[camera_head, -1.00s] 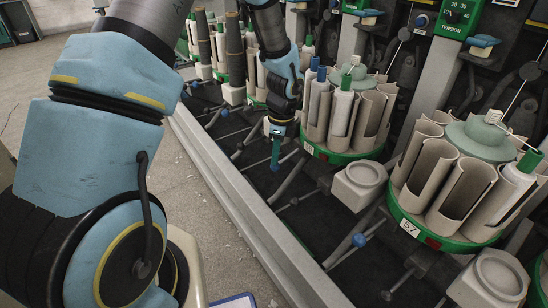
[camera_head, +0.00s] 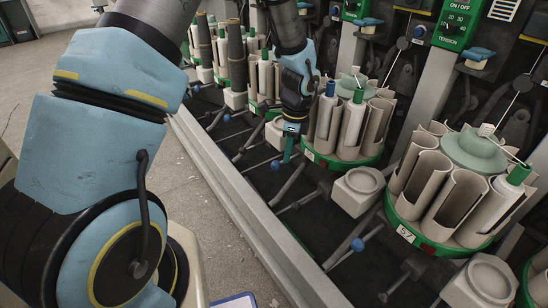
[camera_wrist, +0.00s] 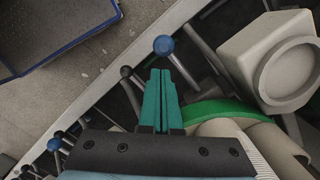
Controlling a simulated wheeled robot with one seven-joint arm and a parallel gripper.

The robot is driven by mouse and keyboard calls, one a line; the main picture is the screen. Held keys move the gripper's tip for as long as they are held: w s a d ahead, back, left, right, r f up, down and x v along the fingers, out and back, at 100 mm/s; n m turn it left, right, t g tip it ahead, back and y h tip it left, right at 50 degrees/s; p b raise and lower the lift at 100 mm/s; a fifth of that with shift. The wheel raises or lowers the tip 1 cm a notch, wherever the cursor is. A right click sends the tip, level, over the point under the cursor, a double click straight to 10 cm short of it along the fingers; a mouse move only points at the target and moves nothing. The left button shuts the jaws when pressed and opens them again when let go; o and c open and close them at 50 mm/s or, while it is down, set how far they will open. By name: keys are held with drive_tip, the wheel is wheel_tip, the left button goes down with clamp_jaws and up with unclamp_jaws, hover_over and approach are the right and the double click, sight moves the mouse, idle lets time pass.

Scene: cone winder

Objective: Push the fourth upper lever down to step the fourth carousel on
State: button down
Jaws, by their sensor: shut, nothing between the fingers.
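My gripper (camera_head: 288,155) is shut and empty, its teal fingers pointing down beside a carousel with a green base (camera_head: 345,157) and upright grey tubes. In the wrist view the fingers (camera_wrist: 160,75) lie together. A blue-knobbed lever (camera_wrist: 164,45) shows just beyond the fingertips, its rod slanting down to the right; I cannot tell whether they touch. In the head view a blue knob (camera_head: 275,165) shows just left of and below the fingertips. The carousel's green rim (camera_wrist: 225,112) is right of the fingers in the wrist view. Lever numbers cannot be read.
Another carousel (camera_head: 408,231) stands nearer on the right, with a blue-knobbed lever (camera_head: 358,244) before it. A pale square block (camera_head: 358,190) stands between the carousels. A pale rail (camera_head: 235,195) edges the machine. Other levers (camera_wrist: 55,144) line up at lower left in the wrist view.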

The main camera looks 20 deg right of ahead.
drive_tip(key=r+p, duration=0.2)
drive_tip(key=r, duration=0.1)
drive_tip(key=r+p, duration=0.1)
drive_tip(key=r, duration=0.1)
drive_tip(key=shift+d+r, duration=0.1)
drive_tip(key=shift+d, duration=0.25)
drive_tip(key=s+a, duration=0.4)
drive_tip(key=a, duration=1)
drive_tip(key=shift+f, duration=0.25)
